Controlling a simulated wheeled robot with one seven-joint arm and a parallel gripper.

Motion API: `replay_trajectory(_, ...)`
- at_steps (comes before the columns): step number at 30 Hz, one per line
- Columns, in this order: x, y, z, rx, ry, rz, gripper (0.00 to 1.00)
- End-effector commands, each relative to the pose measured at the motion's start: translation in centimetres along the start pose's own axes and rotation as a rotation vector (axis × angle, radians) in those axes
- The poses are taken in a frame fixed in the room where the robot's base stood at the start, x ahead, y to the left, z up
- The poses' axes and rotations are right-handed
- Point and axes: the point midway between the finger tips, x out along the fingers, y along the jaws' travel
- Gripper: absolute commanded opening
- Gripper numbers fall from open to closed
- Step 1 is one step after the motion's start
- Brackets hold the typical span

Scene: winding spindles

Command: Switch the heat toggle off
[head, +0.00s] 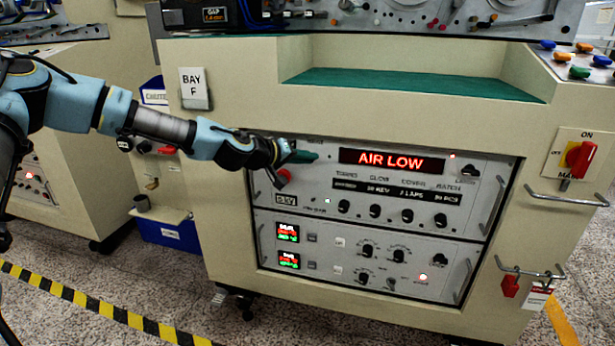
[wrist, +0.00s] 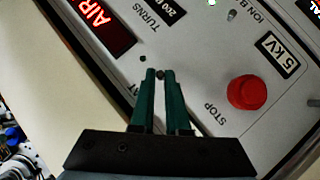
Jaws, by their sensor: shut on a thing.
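No label reading HEAT is legible, so I cannot tell for sure which control is the heat toggle. My gripper (head: 312,157) is at the upper left of the upper control panel (head: 465,215), left of the red AIR LOW display (head: 392,161). In the wrist view its green fingers (wrist: 160,76) are closed around a small dark thing (wrist: 160,74) at the panel face, which may be a toggle tip. A red STOP button (wrist: 247,92) is right of the fingers. A small metal toggle (wrist: 232,15) stands near the ION label, apart from them.
The lower panel (head: 345,290) has two small displays (head: 288,233), knobs and small switches. Metal handles stick out beside the panels. A red main switch (head: 580,158) is at far right. A green-topped ledge (head: 420,85) lies above the panels.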

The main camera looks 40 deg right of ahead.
Motion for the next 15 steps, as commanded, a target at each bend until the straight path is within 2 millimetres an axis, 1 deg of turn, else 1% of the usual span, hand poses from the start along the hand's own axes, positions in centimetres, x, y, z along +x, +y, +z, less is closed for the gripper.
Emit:
replay_trajectory(1, 0.44, -1.14, 0.91, 0.014, 0.026, 0.019, 0.00)
replay_trajectory(15, 0.76, -1.64, 1.36, 0.156, 0.235, 0.175, 0.00)
